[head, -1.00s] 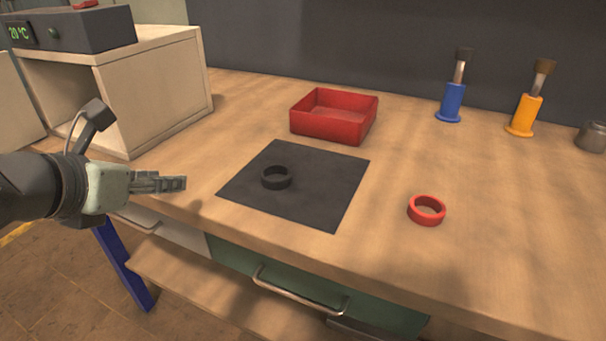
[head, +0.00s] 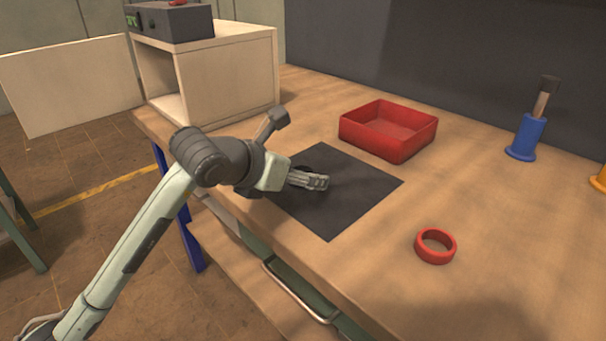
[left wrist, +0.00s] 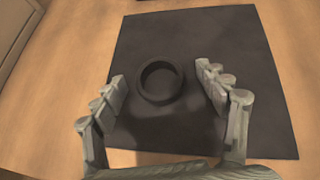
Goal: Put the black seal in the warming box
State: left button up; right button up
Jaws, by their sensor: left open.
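The black seal (left wrist: 160,98), a dark ring, lies flat on the black mat (left wrist: 215,35). In the left wrist view it sits between the open fingers of my left gripper (left wrist: 161,74), slightly beyond their tips, with no clear contact. In the head view my left gripper (head: 318,182) is low over the mat's left part and hides most of the seal. The warming box (head: 232,75) is a pale box at the back left of the bench, with its front open and its pale door (head: 70,85) swung out to the left. My right gripper is out of view.
A red tray (head: 390,150) stands behind the mat. A red ring (head: 436,259) lies to the right. A blue holder with a brush (head: 527,135) and a partly seen orange one (head: 601,180) stand farther right. A control unit (head: 175,20) sits on the box.

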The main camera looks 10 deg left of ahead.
pick_arm(q)
jog(key=c, duration=1)
jog(key=shift+r, duration=0.1)
notch_tip(320, 180, up, 9)
jog(key=s+a+n+y, duration=0.3)
jog(key=a+n+y, duration=0.1)
jog(key=a, duration=0.2)
jog(key=shift+f+t, duration=0.25)
jog(key=shift+t, duration=0.15)
